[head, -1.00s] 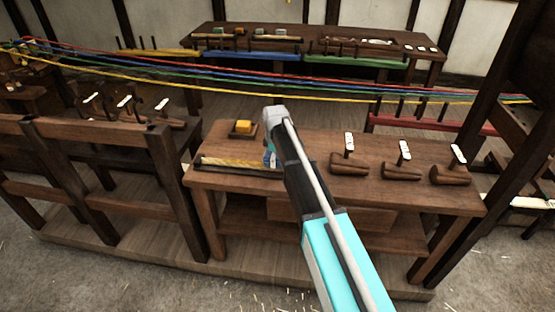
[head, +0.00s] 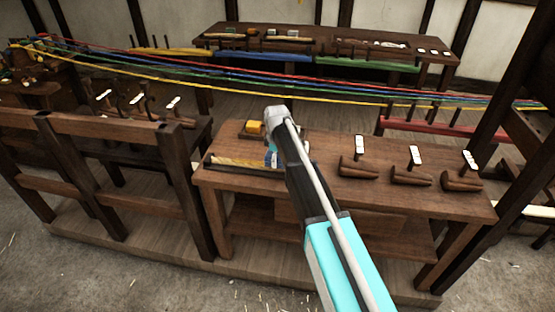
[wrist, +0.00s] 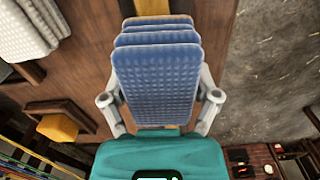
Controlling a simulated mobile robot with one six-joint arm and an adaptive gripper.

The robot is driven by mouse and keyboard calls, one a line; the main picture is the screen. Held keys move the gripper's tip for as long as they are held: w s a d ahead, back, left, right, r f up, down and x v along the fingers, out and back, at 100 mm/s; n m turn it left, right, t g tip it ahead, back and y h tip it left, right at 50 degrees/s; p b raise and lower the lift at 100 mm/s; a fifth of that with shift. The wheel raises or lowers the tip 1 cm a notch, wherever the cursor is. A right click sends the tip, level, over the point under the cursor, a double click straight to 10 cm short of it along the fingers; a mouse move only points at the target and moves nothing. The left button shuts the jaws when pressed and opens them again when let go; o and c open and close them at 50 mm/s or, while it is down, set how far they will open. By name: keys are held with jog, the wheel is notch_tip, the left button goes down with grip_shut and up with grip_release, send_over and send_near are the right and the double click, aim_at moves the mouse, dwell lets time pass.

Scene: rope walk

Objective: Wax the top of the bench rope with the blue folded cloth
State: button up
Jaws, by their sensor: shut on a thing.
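The blue folded cloth (wrist: 157,80) is held between the two fingers of my gripper (wrist: 159,98), its layers stacked and textured. In the head view the cloth (head: 270,157) shows small beside my arm, at the right part of the bench rope. The bench rope (head: 238,162) is yellow and lies along the front left edge of the wooden bench (head: 320,190). In the wrist view the rope (wrist: 152,7) shows beyond the cloth and runs under it. The cloth hides the rope there, so I cannot tell whether they touch.
A yellow block (head: 254,127) sits on a dark holder behind the rope. Several wooden tools with white tags, such as one (head: 358,165), stand on the bench's right. Coloured ropes (head: 300,90) stretch across behind the bench. A wooden frame (head: 110,140) stands at left.

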aim_at(268, 153)
jog(key=shift+w+a, duration=0.2)
jog(key=shift+a, duration=1.4)
jog(key=shift+a, duration=0.1)
jog(key=shift+w+a, duration=0.15)
jog(key=shift+a, duration=0.7)
jog(key=shift+w+a, duration=0.15)
jog(key=shift+a, duration=0.65)
jog(key=shift+a, duration=0.15)
jog(key=shift+w+a, duration=0.15)
jog(key=shift+a, duration=0.65)
jog(key=shift+w+a, duration=0.1)
jog(key=shift+a, duration=0.7)
jog(key=shift+w+a, duration=0.15)
jog(key=shift+a, duration=0.75)
jog(key=shift+w+a, duration=0.15)
jog(key=shift+a, duration=0.7)
jog(key=shift+a, duration=0.1)
jog(key=shift+w+a, duration=0.2)
jog(key=shift+a, duration=1.4)
